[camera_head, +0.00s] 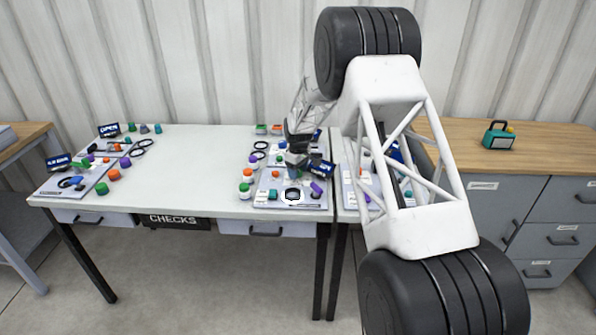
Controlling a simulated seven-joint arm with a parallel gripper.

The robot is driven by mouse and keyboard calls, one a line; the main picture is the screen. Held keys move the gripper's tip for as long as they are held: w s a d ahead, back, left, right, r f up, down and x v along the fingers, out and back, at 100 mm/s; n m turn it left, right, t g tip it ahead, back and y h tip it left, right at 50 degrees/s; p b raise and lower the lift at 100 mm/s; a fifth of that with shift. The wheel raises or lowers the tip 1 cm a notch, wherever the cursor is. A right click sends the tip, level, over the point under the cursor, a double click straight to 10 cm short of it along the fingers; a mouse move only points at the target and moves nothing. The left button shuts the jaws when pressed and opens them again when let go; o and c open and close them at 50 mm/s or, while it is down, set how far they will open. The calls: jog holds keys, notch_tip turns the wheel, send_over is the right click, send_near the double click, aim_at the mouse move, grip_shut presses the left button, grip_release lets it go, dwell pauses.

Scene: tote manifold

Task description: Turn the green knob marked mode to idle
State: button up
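My gripper (295,160) hangs over the right end of the white table, pointing down at a grey panel (313,205) near the front edge. It is small and dark here, and I cannot tell if its fingers are open or touching anything. A dark greenish part shows just below the fingers, but its shape is unclear. The panel carries a black round part (292,194) on a white disc, a teal part (272,194) and a purple part (316,189). Another panel at the left has a green knob (102,188). No "mode" or "idle" marking is readable.
Green-capped and orange-capped jars (246,188) stand left of the gripper. Small signs (320,167) stand among the panels. The middle of the white table (195,165) is clear. My arm hides much of the right-hand bench. A teal case (498,137) sits on the wooden cabinet top (550,145).

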jog(key=shift+o, duration=0.2)
jog(key=shift+r, duration=0.15)
jog(key=shift+r, duration=3.8)
jog(key=shift+n, duration=2.3)
jog(key=shift+f, duration=0.1)
jog(key=shift+f, duration=3.85)
